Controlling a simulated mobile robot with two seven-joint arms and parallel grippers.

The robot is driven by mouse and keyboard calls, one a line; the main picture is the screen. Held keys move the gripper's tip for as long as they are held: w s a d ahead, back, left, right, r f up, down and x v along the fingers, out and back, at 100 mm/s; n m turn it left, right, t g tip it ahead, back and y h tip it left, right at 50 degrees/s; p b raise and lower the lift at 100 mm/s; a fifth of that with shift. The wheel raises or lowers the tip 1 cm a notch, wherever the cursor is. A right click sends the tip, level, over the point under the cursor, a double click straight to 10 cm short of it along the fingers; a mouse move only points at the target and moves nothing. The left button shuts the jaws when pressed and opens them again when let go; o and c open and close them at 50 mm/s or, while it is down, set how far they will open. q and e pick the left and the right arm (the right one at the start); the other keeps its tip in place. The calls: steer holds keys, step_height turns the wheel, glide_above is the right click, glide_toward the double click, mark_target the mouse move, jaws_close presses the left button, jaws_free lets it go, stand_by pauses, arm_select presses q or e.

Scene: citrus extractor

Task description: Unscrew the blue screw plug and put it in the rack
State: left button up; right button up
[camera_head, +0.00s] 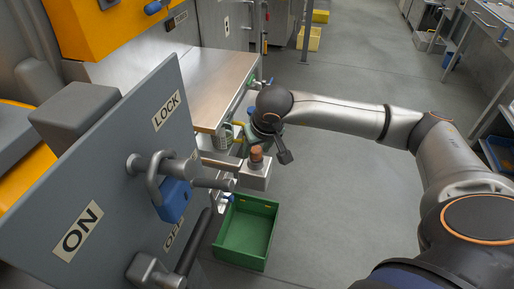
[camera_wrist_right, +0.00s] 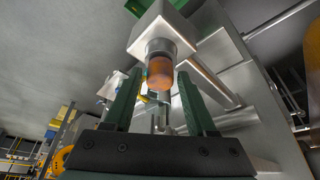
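My right gripper (camera_head: 262,135) is beside the work table's end, close to a brown-orange knob on a grey metal block (camera_head: 254,178). In the right wrist view its two green fingers (camera_wrist_right: 160,80) are apart, with the brown-orange knob (camera_wrist_right: 160,73) between or just beyond their tips; I see no contact. A small blue part (camera_head: 229,198) shows beside the green crate, and another (camera_head: 251,111) at the table's edge. I cannot tell whether either is the blue screw plug. I cannot make out the rack. My left gripper is not in view.
A grey panel (camera_head: 110,185) with ON, OFF and LOCK labels and a blue padlock (camera_head: 173,201) fills the left. A green crate (camera_head: 246,260) stands on the floor below the block. Open floor lies to the right.

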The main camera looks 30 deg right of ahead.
steer(key=c, duration=0.7)
steer(key=n+y, duration=0.1)
steer(key=n, duration=0.3)
steer(key=shift+d, duration=0.2)
steer(key=shift+c, duration=0.2)
steer(key=shift+n+y, duration=0.9)
steer(key=shift+n, duration=0.7)
steer(key=o, duration=0.8)
steer(key=shift+g, duration=0.3)
steer(key=shift+c, duration=0.2)
steer(key=m, duration=0.1)
steer(key=m+h, duration=0.1)
steer(key=m, duration=0.2)
steer(key=shift+a+m+h, duration=0.25)
steer(key=shift+m+h, duration=0.05)
steer(key=shift+h, duration=0.1)
steer(key=shift+m+h, duration=0.5)
steer(key=shift+m, duration=0.8)
